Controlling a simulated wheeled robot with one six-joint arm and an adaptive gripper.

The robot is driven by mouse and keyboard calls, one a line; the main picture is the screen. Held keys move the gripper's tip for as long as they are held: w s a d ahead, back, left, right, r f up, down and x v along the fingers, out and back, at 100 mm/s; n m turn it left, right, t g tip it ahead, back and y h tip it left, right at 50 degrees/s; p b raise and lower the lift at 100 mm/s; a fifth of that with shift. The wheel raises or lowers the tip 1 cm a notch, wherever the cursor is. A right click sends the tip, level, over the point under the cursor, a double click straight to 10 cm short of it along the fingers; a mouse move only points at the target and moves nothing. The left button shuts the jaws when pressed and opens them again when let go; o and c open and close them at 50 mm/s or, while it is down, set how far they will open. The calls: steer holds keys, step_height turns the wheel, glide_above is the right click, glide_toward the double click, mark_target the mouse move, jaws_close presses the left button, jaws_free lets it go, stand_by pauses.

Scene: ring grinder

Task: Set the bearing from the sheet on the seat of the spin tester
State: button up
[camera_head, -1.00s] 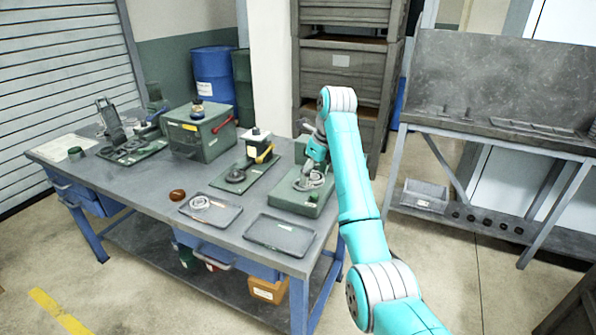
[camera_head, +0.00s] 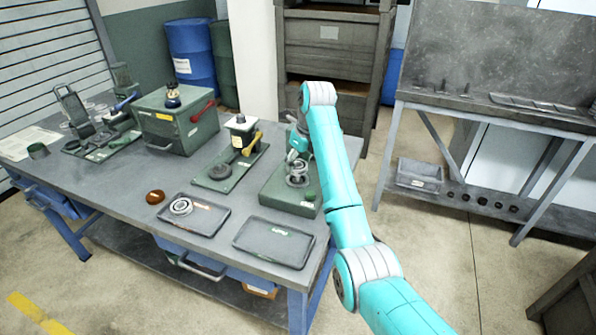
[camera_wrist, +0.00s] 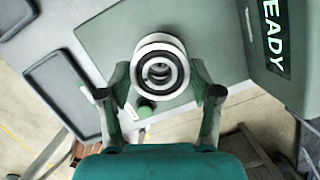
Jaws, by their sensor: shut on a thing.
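The bearing (camera_wrist: 158,74) is a silver ring with a dark band and an open middle, held between the two fingers of my gripper (camera_wrist: 160,90) in the wrist view. In the head view my gripper (camera_head: 298,163) and the bearing (camera_head: 298,181) are over the spin tester (camera_head: 284,203), a green block at the table's right end. The bearing and fingers hide the seat. I cannot tell whether the bearing touches it. The white sheet (camera_head: 25,142) lies at the table's far left.
A dark tray with a ring (camera_head: 205,222) and an empty dark tray (camera_head: 273,250) lie at the front. A green press (camera_head: 225,175) and green box (camera_head: 176,130) stand to the left. In the wrist view, a green box marked "READY" (camera_wrist: 292,75) stands close by.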

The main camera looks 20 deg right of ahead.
mark_target(298, 171)
steer(key=shift+f, duration=1.7)
steer(key=o, duration=1.4)
steer(key=shift+f, duration=0.1)
steer(key=shift+c, duration=0.2)
